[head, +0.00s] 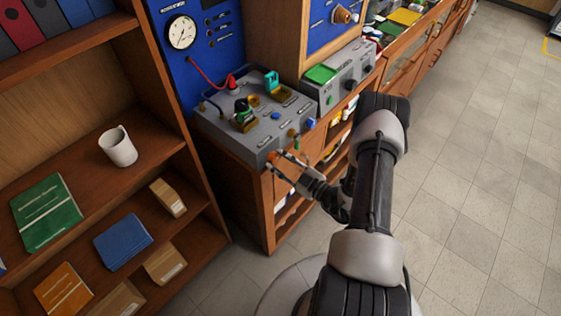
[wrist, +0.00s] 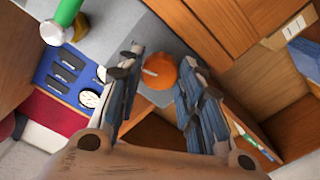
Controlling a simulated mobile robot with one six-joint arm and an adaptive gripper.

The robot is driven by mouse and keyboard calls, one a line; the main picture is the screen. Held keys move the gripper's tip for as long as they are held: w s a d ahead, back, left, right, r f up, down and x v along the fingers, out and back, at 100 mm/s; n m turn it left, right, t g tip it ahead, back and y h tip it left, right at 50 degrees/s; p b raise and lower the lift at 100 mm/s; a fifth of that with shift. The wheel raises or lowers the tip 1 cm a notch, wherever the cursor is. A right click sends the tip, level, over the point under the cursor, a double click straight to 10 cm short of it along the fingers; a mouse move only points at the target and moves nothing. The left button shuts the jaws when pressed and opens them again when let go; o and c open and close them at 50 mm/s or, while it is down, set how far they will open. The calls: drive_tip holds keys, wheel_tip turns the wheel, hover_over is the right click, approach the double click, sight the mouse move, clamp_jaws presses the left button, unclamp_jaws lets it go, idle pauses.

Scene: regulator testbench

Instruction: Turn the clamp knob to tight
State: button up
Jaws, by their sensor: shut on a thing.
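An orange round knob (wrist: 159,72), seemingly the clamp knob, sits on the front face of the grey test bench unit (head: 222,128). It shows between my fingers in the wrist view. In the head view its orange edge (head: 272,156) is partly hidden by the fingers. My gripper (head: 284,160) reaches in from the right at the unit's front corner. In the wrist view my gripper (wrist: 160,68) has one finger on each side of the knob and is shut on it. I cannot read any tight mark.
A blue panel with a round gauge (head: 182,32) stands behind the unit. A second grey unit (head: 345,80) is to its right. A wooden shelf with a white mug (head: 118,147) and books is at left. The tiled floor (head: 465,180) at right is clear.

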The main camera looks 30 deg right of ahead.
drive_tip(key=shift+m, duration=1.7)
drive_tip(key=o, duration=1.1)
drive_tip(key=shift+c, duration=0.2)
drive_tip(key=shift+s, duration=0.1)
drive_tip(key=v, duration=1.2)
